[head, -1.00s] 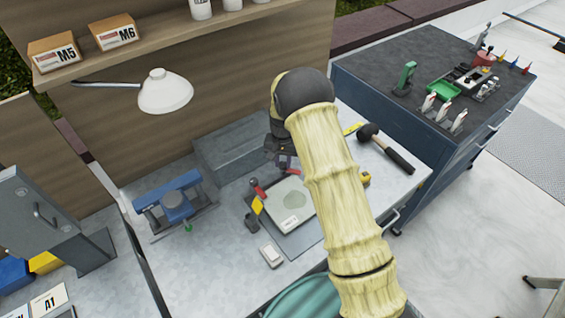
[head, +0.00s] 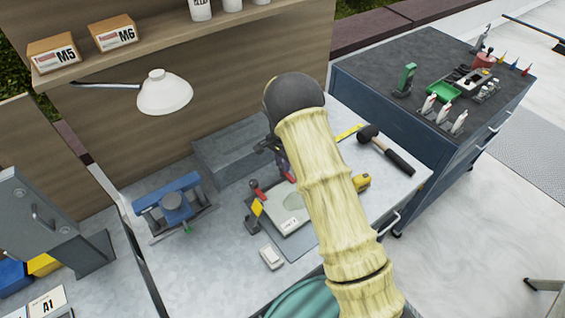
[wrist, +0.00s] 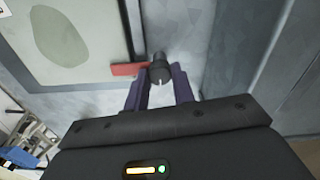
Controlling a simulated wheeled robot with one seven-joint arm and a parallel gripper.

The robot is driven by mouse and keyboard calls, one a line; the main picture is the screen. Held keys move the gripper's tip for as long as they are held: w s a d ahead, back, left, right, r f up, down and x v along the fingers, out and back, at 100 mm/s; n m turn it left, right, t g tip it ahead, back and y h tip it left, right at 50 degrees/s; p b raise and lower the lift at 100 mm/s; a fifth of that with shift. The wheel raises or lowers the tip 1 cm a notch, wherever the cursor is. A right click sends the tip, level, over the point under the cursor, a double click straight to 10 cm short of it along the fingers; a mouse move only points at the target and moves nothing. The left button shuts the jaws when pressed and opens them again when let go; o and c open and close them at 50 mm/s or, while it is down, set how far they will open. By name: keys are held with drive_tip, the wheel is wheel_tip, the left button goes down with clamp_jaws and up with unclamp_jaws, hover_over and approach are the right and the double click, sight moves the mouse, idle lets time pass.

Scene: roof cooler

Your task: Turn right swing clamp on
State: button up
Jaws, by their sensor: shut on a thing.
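In the wrist view, my gripper (wrist: 160,76) has its purple fingers on either side of a dark round post (wrist: 158,70) and is shut on it. This is the swing clamp at the plate's edge. Its red arm (wrist: 128,69) points left in the wrist view, its end at the edge of the pale plate (wrist: 62,45). In the head view, my gripper (head: 282,170) is at the far edge of the pale plate (head: 290,208), partly hidden by my arm. A clamp with a red top (head: 257,188) and a yellow piece (head: 257,206) stand at the plate's left.
A grey box (head: 235,155) stands behind the plate. A blue vise (head: 175,200) is to the left and a small white object (head: 271,257) in front. A mallet (head: 390,150) and a yellow tape measure (head: 362,182) lie right. A lamp (head: 164,92) hangs behind.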

drive_tip(key=o, duration=1)
drive_tip(key=shift+r, duration=0.1)
wheel_tip(320, 180, up, 17)
drive_tip(key=b, duration=0.2)
drive_tip(key=shift+r+b, duration=0.15)
drive_tip(key=shift+b, duration=0.15)
drive_tip(key=s+d+n+t, duration=0.1)
drive_tip(key=s+d+n, duration=0.2)
drive_tip(key=s, duration=0.5)
drive_tip(key=s+d+f+n, duration=0.1)
drive_tip(key=s+d+n, duration=0.2)
drive_tip(key=s, duration=0.6)
drive_tip(key=s+d+n+t, duration=0.1)
drive_tip(key=s+d+n, duration=0.2)
drive_tip(key=s+d, duration=0.3)
drive_tip(key=s, duration=0.3)
drive_tip(key=shift+s+d+f+t, duration=0.15)
drive_tip(key=shift+s+d+t, duration=0.05)
drive_tip(key=shift+d+t, duration=0.1)
